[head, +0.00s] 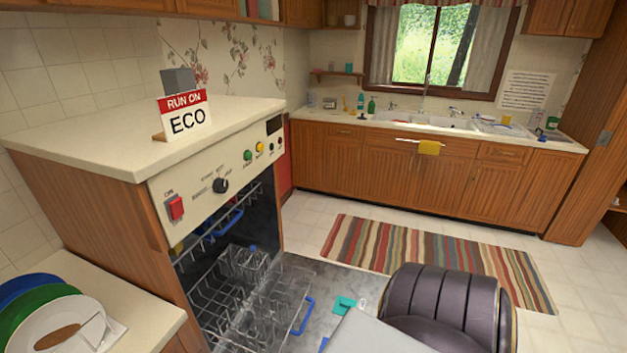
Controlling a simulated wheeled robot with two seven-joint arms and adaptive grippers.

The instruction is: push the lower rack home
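The dishwasher (221,185) stands open under the counter at the left, with its control panel above the opening. Its lower rack (215,303) is a wire basket that stands out of the opening over the lowered grey door (335,280). The rack holds several clear glass-like items, and a blue handle (304,317) is at its right, outer end. The upper rack (212,240), with blue parts, sits higher inside the opening. The lower rack's bottom edge is cut off by the frame. Neither of my grippers shows in the head view.
A dark ribbed seat-like thing (440,300) and a grey slab fill the bottom centre, close to the door. A teal item (343,305) lies beside them. Coloured plates (45,315) stand on the counter at lower left. A striped rug (430,260) covers open floor before the sink.

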